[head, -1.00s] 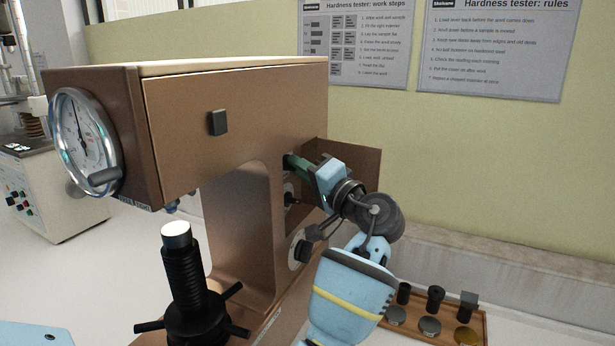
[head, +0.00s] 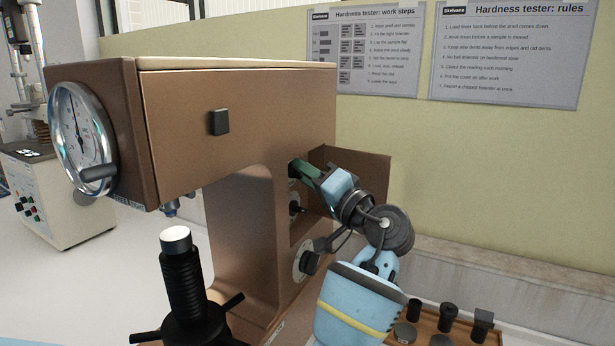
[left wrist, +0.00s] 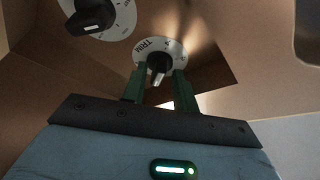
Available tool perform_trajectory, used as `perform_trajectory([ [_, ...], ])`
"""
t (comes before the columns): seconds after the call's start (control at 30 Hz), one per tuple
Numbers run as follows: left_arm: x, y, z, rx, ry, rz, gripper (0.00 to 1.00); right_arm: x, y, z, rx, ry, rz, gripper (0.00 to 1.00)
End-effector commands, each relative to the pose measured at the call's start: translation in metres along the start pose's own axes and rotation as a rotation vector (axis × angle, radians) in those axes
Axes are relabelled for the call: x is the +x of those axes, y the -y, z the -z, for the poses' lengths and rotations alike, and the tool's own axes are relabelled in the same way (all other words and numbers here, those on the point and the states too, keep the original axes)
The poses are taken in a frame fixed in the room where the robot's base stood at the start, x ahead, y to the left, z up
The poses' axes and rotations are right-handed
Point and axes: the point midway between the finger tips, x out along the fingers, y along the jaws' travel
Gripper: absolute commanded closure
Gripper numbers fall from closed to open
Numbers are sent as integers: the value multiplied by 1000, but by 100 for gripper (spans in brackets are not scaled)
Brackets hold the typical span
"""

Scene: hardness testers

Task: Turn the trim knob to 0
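The trim knob (left wrist: 157,65) is a dark knob with a pale pointer, on a round white dial (left wrist: 176,50) marked TRIM in the left wrist view. The pointer faces toward the bottom of that picture; the small scale marks are too small to read. My left gripper (left wrist: 160,88) has its green fingers on either side of the knob, apart, with slim gaps visible. In the head view my left gripper (head: 303,170) reaches into a recess in the brown hardness tester (head: 235,110), and its fingers hide the trim knob there. My right gripper is not in view.
A second black knob (left wrist: 92,18) on a white dial sits near the trim knob. A lower side knob (head: 310,262) is close to my left arm. An open brown flap (head: 365,165) stands beside the recess. A wooden tray (head: 428,326) with several small parts lies below right.

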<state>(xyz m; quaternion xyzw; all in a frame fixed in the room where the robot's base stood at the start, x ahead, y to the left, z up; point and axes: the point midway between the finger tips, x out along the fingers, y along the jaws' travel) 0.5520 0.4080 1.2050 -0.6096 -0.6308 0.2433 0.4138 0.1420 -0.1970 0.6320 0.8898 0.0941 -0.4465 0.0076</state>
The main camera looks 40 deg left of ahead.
Motion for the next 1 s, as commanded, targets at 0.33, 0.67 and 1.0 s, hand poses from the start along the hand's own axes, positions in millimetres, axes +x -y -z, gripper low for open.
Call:
perform_trajectory([
  [0.33, -4, -2, -1, 3, 0, -4, 66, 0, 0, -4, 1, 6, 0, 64],
  [0.67, -51, -4, -1, 5, -1, -5, 66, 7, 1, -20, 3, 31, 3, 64],
  [1.0, -78, -2, -1, 2, 1, -3, 66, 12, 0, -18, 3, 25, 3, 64],
])
